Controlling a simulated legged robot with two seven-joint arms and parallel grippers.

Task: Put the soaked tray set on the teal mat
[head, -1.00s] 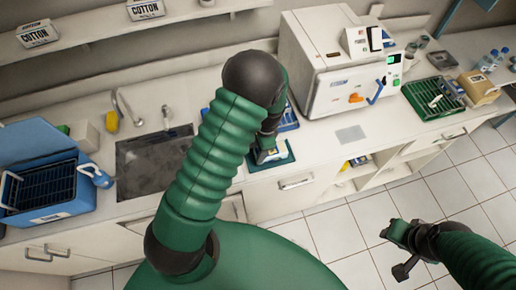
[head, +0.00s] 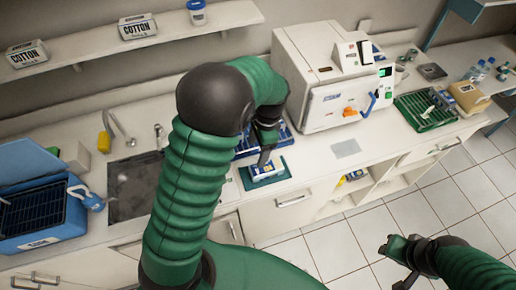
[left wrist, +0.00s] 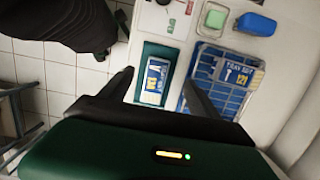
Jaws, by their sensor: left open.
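The teal mat (head: 283,179) lies on the counter near its front edge; it also shows in the left wrist view (left wrist: 146,49). A blue and white pack with a yellow mark (left wrist: 153,82) lies flat on it. Beside the mat is a blue gridded tray with a "TRAY SET" label (left wrist: 240,75); its lower part is hidden by my gripper. I cannot tell which one is soaked. My left gripper (head: 264,157) is open and empty above the mat, its fingers (left wrist: 158,82) framing the pack in the wrist view. My right gripper (head: 393,262) is over the floor, its jaws unclear.
A white autoclave (head: 325,85) stands behind and right of the mat. A sink (head: 130,190) and an open blue tub with a rack (head: 35,215) are at the left. A green rack (head: 425,112) is at the right. Bare counter lies around a grey pad (head: 346,148).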

